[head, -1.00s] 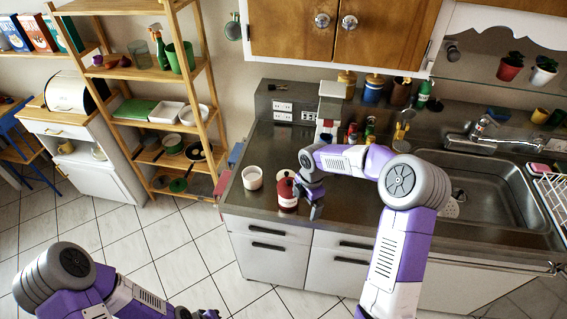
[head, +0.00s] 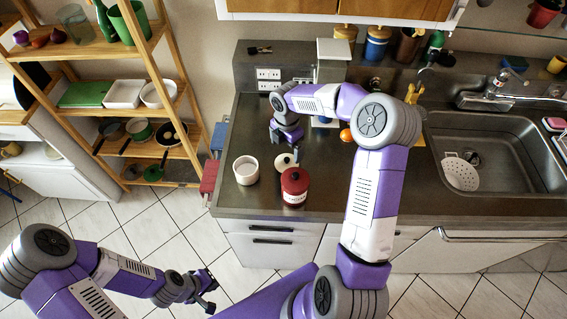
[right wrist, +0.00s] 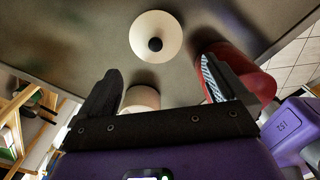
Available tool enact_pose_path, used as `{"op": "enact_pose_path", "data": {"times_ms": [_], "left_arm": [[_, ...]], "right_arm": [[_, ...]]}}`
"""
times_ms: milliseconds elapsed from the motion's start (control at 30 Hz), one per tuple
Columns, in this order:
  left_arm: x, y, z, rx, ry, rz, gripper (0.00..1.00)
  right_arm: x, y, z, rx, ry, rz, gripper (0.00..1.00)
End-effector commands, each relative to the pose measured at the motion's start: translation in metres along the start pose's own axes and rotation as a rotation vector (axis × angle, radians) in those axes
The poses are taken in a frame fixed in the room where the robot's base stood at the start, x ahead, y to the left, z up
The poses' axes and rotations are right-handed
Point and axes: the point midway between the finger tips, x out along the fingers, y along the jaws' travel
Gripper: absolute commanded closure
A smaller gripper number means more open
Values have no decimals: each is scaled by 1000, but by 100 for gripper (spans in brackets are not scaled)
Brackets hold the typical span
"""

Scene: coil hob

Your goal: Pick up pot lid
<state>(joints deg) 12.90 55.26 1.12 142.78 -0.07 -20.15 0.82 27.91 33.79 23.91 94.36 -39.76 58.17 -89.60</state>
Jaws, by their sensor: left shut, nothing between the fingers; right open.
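The pot lid (head: 283,163) is a small cream disc with a black knob, lying on the steel counter behind the red canister (head: 295,189) and right of a white cup (head: 245,173). In the right wrist view the lid (right wrist: 147,31) shows whole, beyond the fingertips. My right gripper (head: 287,140) is open and empty, just behind the lid in the head view, apart from it. In the right wrist view its fingers (right wrist: 160,68) have the white cup (right wrist: 141,98) and red canister (right wrist: 239,72) near them. My left gripper (head: 210,291) is shut and empty, low over the floor.
A coffee maker (head: 331,75) and an orange ball (head: 346,135) stand behind and right of my right gripper. The sink (head: 500,150) holds a white strainer (head: 461,174). A wooden shelf (head: 130,85) stands left of the counter. The counter left of my right gripper is clear.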

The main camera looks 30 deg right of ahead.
Motion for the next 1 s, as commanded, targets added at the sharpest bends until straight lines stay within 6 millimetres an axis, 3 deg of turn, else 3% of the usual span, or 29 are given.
{"op": "enact_pose_path", "data": {"times_ms": [467,700,967,1000], "left_arm": [[8,-3,-1,1,1,0,100],[9,-3,-1,1,2,0,100],[9,-3,-1,0,2,0,100],[9,-3,-1,0,2,0,100]], "right_arm": [[42,0,3,1,2,-2,0],[78,0,6,0,3,-1,0],[82,0,6,0,1,1,0],[82,0,6,0,1,1,5]]}}
